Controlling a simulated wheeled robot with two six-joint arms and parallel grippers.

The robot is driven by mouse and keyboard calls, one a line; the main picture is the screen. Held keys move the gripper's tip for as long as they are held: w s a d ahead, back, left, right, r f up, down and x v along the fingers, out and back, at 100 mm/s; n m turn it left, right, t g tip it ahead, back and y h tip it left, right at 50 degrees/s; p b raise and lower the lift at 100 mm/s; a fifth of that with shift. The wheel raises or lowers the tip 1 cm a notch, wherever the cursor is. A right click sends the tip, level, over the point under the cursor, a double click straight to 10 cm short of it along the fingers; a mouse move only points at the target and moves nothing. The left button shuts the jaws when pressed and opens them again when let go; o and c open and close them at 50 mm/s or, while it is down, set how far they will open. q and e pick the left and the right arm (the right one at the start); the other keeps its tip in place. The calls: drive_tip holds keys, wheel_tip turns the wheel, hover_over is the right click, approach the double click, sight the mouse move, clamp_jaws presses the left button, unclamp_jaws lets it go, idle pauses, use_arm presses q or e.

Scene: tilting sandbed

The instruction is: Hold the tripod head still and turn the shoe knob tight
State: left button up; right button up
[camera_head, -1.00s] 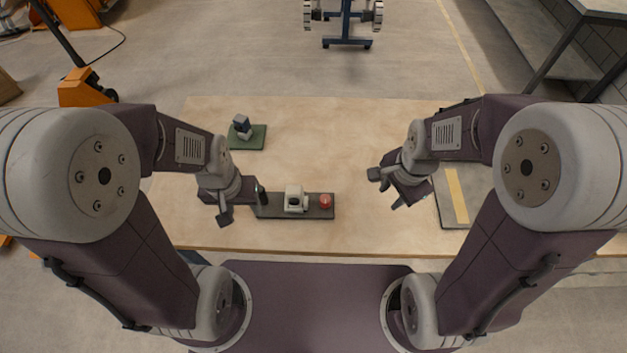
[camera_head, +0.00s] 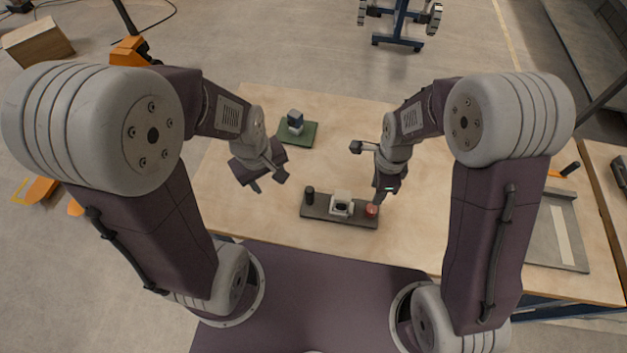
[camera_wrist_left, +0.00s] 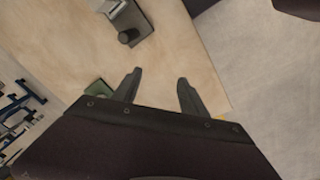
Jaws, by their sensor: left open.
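A dark tray-like base (camera_head: 325,215) lies near the front of the table. On it are a black upright knob (camera_head: 310,195) at the left, a white block with a dark round face (camera_head: 341,204) in the middle, and a red knob (camera_head: 371,210) at the right. I cannot tell which part is the tripod head. My left gripper (camera_head: 268,182) is open and empty, up and left of the base; the left wrist view also shows its parted fingers (camera_wrist_left: 160,90). My right gripper (camera_head: 380,198) is at the red knob, seen edge-on; its finger gap and any contact are unclear.
A green mat (camera_head: 290,138) with a small dark and pale object (camera_head: 295,122) lies farther back on the wooden table (camera_head: 230,205). A grey tray with a pale strip (camera_head: 558,235) is at the right. The table between mat and base is clear.

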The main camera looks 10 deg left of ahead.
use_arm(q)
drive_tip(key=w+d+n, duration=0.3)
drive_tip(key=w+n, duration=0.1)
drive_tip(key=n, duration=0.2)
drive_tip(key=n+g, duration=0.1)
drive_tip(key=g, duration=0.1)
hover_over(311, 198)
drive_tip(key=w, duration=0.2)
drive_tip(key=f, duration=0.8)
drive_tip(key=shift+s+a+f, duration=0.15)
drive_tip(key=shift+s+a, duration=0.1)
drive_tip(key=shift+s+d, duration=0.1)
drive_tip(key=shift+s, duration=0.05)
drive_tip(key=shift+s+f, duration=0.1)
drive_tip(key=shift+f, duration=0.1)
wheel_tip(311, 198, down, 9)
drive_tip(key=shift+r, duration=0.2)
use_arm(e)
drive_tip(key=shift+d, duration=0.2)
use_arm(q)
drive_tip(key=shift+c, duration=0.2)
